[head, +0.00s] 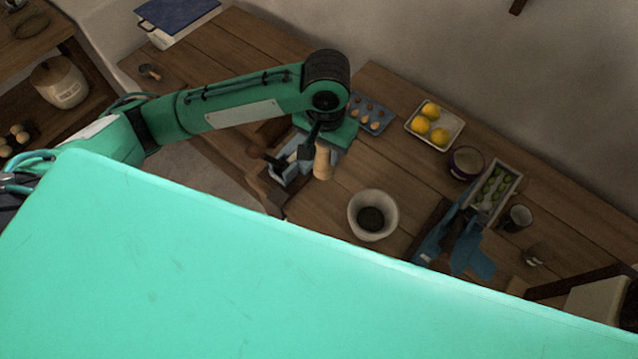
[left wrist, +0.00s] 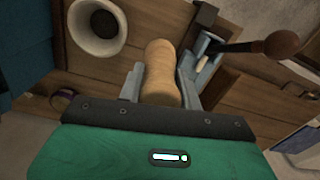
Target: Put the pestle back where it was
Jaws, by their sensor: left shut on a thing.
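The pestle, a pale wooden piece with a narrowed waist, shows in the head view (head: 323,163) and in the left wrist view (left wrist: 160,72). My left gripper (head: 313,150) is shut on it; the grey fingers lie on either side of it in the left wrist view (left wrist: 160,85). The white mortar (head: 391,217) with dark contents stands on the table, to the right of and nearer than the pestle in the head view. It also shows at the top left of the left wrist view (left wrist: 75,22). The pestle is outside the mortar.
A grey-blue holder with utensils (head: 290,172) stands close beside the gripper. An egg tray (head: 377,114), a lemon tray (head: 411,122), a dark bowl (head: 466,163), a long green-filled tray (head: 514,181) and a blue item (head: 480,265) lie around. Bare wood (head: 330,205) lies left of the mortar.

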